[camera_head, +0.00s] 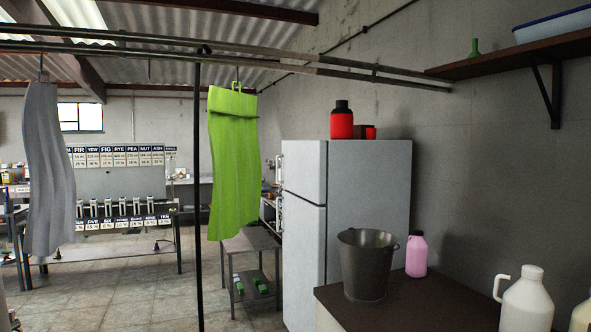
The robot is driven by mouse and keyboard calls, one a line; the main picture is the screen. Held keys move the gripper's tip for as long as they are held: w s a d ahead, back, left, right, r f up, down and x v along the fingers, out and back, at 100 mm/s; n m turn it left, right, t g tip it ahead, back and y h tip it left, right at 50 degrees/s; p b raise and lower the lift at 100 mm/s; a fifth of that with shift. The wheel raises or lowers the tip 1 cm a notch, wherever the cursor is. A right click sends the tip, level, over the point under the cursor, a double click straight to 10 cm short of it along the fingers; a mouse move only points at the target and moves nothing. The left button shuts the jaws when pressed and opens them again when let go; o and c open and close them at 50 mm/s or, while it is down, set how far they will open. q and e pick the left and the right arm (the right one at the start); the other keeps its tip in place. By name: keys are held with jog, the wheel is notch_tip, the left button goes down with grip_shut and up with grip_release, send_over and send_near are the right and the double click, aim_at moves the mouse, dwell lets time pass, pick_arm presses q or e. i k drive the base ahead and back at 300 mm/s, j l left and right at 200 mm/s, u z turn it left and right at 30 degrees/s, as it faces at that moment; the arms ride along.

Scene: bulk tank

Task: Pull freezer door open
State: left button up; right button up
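A light grey upright fridge-freezer (368,185) stands against the right wall in the head view, seen at an angle. Its upper door, the freezer door (305,171), is the shorter one and faces left. It looks shut, with a dark seam between it and the taller lower door (304,255). Neither of my grippers shows in this view.
A dark counter (440,308) with a metal bucket (366,265), pink bottle (416,254) and white jug (526,300) stands before the fridge. Green apron (233,160) and grey apron (47,165) hang from a rail beside a black post (198,200). Tiled floor (140,285) is open at left.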

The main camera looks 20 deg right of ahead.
aim_at(304, 161)
jog(key=i+u, duration=0.1)
jog(key=u, duration=0.85)
jog(key=i+l+u, duration=0.15)
jog(key=u, duration=0.8)
jog(key=i+l+u, duration=0.1)
jog(key=u, duration=0.35)
jog(key=l+u, duration=0.25)
jog(key=l, duration=0.6)
jog(key=k+l+u, duration=0.2)
jog(key=l, duration=0.65)
jog(key=i+l+u, duration=0.15)
jog(key=l+u, duration=0.25)
jog(key=l, duration=0.75)
jog(key=l+u, duration=0.4)
jog(key=l, duration=0.75)
jog(key=l+z, duration=0.25)
jog(key=l, duration=0.35)
jog(key=l+z, duration=0.25)
jog(key=l, duration=0.35)
jog(key=l+z, duration=0.25)
jog(key=l, duration=0.3)
jog(key=i+l+z, duration=0.15)
jog(key=l+z, duration=0.15)
jog(key=l, duration=0.25)
jog(key=l+z, duration=0.5)
jog(key=i+l+z, duration=0.15)
jog(key=l+z, duration=0.35)
jog(key=l, duration=0.2)
